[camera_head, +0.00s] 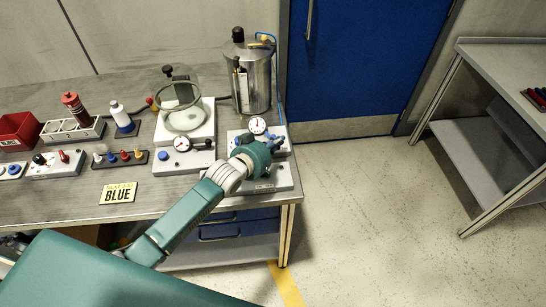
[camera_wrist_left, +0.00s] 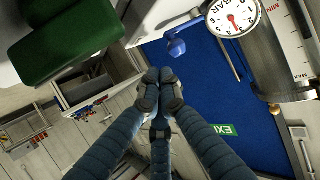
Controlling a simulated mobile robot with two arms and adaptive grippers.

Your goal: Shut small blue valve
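The small blue valve handle (camera_wrist_left: 177,46) shows in the left wrist view, just below and left of a round white BAR gauge (camera_wrist_left: 232,17). My left gripper (camera_wrist_left: 158,88) has its dark blue fingers drawn together with nothing seen between them. In that picture the fingertips lie below the valve handle and appear apart from it. In the head view my left gripper (camera_head: 276,144) is over the right end of the bench, beside the same gauge (camera_head: 257,125). The arm and hand hide part of the unit there. My right gripper is not in view.
A steel tank (camera_head: 250,85) stands behind the gauge. A glass dome (camera_head: 184,90) on a white base and another gauge (camera_head: 183,144) are to the left. A yellow BLUE sign (camera_head: 118,193) lies on the bench. The floor (camera_head: 390,210) at right is clear.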

